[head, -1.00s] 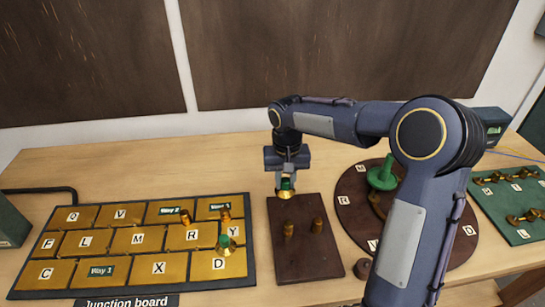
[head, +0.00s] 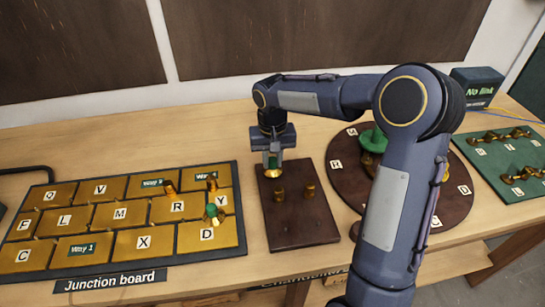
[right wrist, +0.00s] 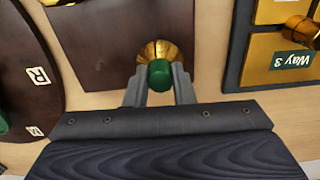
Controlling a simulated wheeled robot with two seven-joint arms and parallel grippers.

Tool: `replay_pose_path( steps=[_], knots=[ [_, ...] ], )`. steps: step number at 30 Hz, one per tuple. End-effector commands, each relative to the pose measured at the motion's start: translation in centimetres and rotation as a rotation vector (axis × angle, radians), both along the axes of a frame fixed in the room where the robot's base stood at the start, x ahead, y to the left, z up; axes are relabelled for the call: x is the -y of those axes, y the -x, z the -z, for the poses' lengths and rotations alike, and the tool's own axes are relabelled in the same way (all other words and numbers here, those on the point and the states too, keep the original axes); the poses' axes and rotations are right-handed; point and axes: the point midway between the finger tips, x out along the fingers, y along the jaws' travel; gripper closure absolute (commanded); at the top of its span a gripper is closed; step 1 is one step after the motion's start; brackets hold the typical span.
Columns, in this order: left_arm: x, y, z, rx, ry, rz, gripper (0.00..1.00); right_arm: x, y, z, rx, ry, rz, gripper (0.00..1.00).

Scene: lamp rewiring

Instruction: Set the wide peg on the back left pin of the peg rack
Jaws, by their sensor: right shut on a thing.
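The wide peg (head: 274,171) has a green top and a flared brass body. My right gripper (head: 272,160) is shut on its green top and holds it upright over the back left part of the dark brown peg rack (head: 300,232). In the right wrist view the peg (right wrist: 158,50) sits between the two fingers (right wrist: 160,90), overlapping the rack's edge (right wrist: 100,35). The peg hides the back left pin, and I cannot tell whether it touches the rack. My left gripper is not in view.
The junction board (head: 130,213) lies left, with a green-topped piece (head: 213,213). A round brown board (head: 455,205) lies right, partly behind my arm. A green board (head: 510,180) lies farther right.

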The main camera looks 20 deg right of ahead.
Motion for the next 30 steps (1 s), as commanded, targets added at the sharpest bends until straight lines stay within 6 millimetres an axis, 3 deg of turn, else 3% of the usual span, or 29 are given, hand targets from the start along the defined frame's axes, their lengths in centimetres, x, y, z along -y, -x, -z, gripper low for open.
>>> replay_pose_path(
  steps=[30],
  knots=[
    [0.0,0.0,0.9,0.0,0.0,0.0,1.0,0.0,0.0,1.3,-0.001,0.0,0.0,1.0]
  ],
)
